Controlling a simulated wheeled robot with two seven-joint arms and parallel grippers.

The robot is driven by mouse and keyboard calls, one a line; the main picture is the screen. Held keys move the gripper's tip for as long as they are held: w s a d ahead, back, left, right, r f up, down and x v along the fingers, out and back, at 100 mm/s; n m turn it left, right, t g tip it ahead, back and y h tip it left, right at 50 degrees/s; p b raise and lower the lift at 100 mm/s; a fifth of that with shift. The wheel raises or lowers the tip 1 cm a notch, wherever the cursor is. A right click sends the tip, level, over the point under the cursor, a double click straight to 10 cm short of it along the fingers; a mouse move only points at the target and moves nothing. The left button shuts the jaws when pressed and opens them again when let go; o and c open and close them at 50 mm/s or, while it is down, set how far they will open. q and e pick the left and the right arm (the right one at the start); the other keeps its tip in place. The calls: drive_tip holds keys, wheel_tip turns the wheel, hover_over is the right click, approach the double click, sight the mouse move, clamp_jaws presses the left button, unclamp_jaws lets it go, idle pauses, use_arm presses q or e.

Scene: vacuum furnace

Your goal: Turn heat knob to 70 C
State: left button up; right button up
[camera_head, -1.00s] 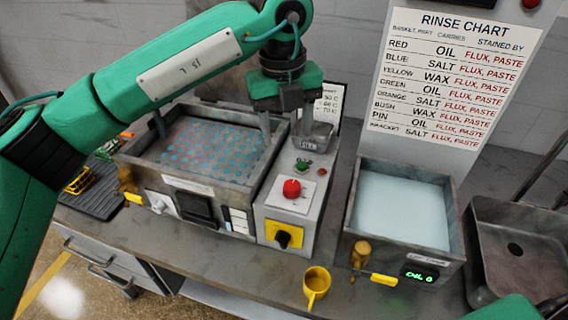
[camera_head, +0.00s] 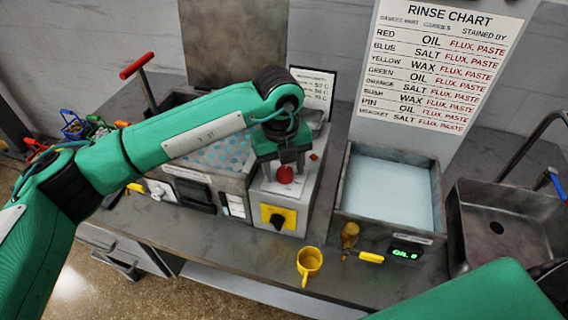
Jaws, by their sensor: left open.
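My left gripper (camera_head: 283,168) is open and points down over the control box right of the bath. Its fingers are either side of the red mushroom-shaped button (camera_head: 284,175); I cannot tell whether they touch it. Below, on the box's front, a black knob (camera_head: 278,217) sits on a yellow plate (camera_head: 290,215). A pale knob (camera_head: 157,189) is on the bath's front, left of a black panel. I cannot read which knob is marked for heat. A small card (camera_head: 314,88) with temperature lines stands behind, partly hidden by my arm. My right gripper is not in view.
The bath (camera_head: 222,152) with a dotted surface is partly covered by my left arm. A rinse tank (camera_head: 390,195) with a green display (camera_head: 407,254) stands right, beside a sink (camera_head: 510,225). A yellow mug (camera_head: 309,262) sits near the counter's front edge.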

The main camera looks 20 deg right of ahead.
use_arm(q)
drive_tip(key=c, duration=1)
drive_tip(key=shift+o, duration=0.2)
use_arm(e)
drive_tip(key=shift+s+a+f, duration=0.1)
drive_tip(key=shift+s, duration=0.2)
